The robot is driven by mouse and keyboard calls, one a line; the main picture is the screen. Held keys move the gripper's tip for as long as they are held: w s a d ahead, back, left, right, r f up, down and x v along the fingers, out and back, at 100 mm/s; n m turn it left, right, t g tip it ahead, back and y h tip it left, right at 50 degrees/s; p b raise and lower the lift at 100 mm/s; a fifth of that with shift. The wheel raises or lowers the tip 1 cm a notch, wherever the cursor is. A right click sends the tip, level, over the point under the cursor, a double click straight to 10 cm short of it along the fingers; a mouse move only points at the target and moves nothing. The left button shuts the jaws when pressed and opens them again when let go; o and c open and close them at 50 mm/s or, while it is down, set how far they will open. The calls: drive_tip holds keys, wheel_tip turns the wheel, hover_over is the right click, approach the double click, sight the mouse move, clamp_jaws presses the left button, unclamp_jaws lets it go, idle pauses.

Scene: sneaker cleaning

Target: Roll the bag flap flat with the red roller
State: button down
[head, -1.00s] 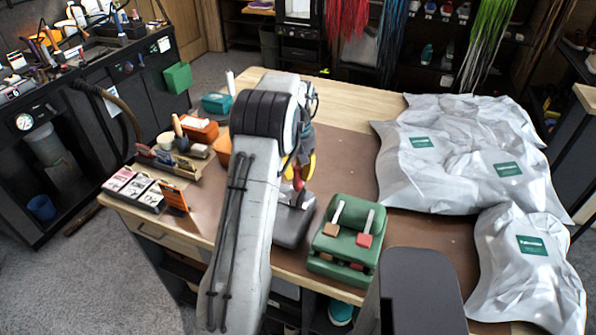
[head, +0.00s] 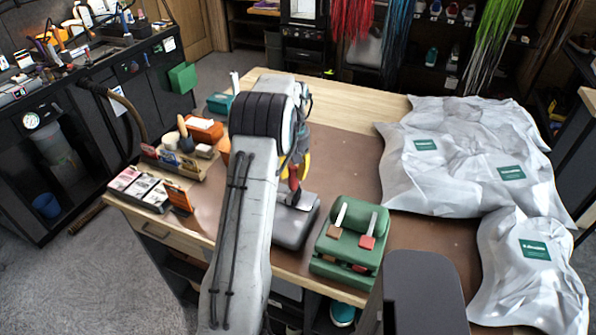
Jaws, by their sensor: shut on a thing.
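My gripper (head: 296,165) is over the table, partly hidden behind my own arm. It is shut on the red handle of the roller (head: 294,180). The roller's lower end is at a dark grey block (head: 292,232) near the front edge; I cannot tell whether it touches the block. The pale silver-grey bag (head: 450,150) with green labels lies crumpled across the right side of the table. A smaller crumpled piece with a green label (head: 535,250) lies at the front right corner; I cannot tell whether it is the flap.
A green holder (head: 345,250) with two upright-handled tools stands right of the grey block. A tray of small items (head: 185,160) and a card rack (head: 150,190) stand at the left. The brown mat (head: 345,165) is bare between my arm and the bag.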

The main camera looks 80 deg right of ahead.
drive_tip(key=shift+w+d+f, duration=0.1)
drive_tip(key=shift+w, duration=0.45)
drive_tip(key=shift+w+d, duration=0.25)
drive_tip(key=shift+w, duration=0.65)
drive_tip(key=shift+w+d, duration=0.2)
drive_tip(key=shift+w, duration=0.65)
drive_tip(key=w+d, duration=0.1)
drive_tip(key=w, duration=0.5)
drive_tip(key=shift+w+d, duration=0.3)
drive_tip(key=shift+w, duration=0.05)
drive_tip(key=shift+s, duration=0.1)
drive_tip(key=shift+s+a+b, duration=0.25)
drive_tip(key=shift+s+b, duration=0.1)
drive_tip(key=shift+s, duration=0.5)
drive_tip(key=shift+s+a+b, duration=0.2)
drive_tip(key=shift+s+b, duration=0.15)
drive_tip(key=shift+s, duration=0.5)
drive_tip(key=shift+s, duration=0.15)
